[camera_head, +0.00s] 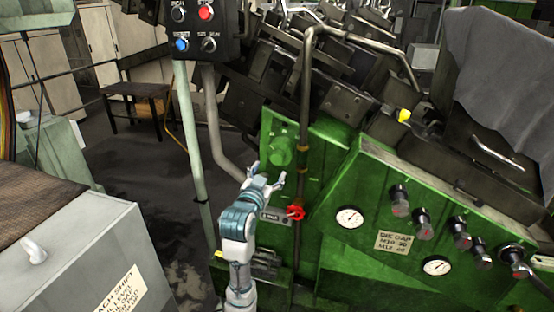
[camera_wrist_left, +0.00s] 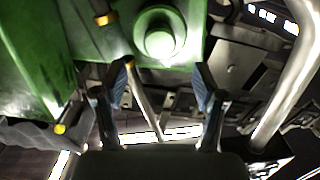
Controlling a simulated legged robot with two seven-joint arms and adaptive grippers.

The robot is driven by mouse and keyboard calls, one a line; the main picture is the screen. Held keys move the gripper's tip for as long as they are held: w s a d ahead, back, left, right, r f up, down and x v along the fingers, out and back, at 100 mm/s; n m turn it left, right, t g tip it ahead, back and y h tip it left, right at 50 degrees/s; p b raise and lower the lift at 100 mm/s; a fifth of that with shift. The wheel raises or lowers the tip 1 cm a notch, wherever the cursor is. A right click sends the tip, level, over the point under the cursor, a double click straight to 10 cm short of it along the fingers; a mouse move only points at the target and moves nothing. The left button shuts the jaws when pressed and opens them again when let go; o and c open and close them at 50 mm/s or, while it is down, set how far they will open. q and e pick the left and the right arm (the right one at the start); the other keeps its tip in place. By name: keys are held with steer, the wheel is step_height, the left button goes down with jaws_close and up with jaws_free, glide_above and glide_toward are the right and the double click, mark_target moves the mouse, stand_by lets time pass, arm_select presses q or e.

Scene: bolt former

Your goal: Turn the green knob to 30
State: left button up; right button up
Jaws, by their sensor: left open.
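The green knob (camera_head: 281,151) sticks out of the green machine housing, left of a thin brown pipe. In the left wrist view the round green knob (camera_wrist_left: 159,40) is at the top centre, ahead of the fingers and a little above the gap between them. My left gripper (camera_head: 266,178) is open and just below the knob in the head view. Its two fingers (camera_wrist_left: 165,84) show apart and empty in the left wrist view, not touching the knob. No number scale can be read on the knob. My right gripper is not in view.
A brown pipe (camera_head: 304,110) runs down close to the right of the knob. A red valve handle (camera_head: 295,212) sits below right. A control box (camera_head: 203,30) on a pale post (camera_head: 191,140) stands at left. A grey cabinet (camera_head: 95,270) fills the lower left.

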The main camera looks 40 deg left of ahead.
mark_target(276, 159)
arm_select(q)
steer(key=x, duration=0.7)
steer(key=shift+w+a, duration=0.15)
steer(key=shift+w, duration=0.5)
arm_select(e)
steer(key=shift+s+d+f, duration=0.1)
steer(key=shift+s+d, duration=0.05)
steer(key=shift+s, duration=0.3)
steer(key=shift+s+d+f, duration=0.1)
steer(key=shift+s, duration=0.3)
arm_select(q)
steer(key=c, duration=1.1)
steer(key=shift+p, duration=0.3)
steer(key=shift+c, duration=0.2)
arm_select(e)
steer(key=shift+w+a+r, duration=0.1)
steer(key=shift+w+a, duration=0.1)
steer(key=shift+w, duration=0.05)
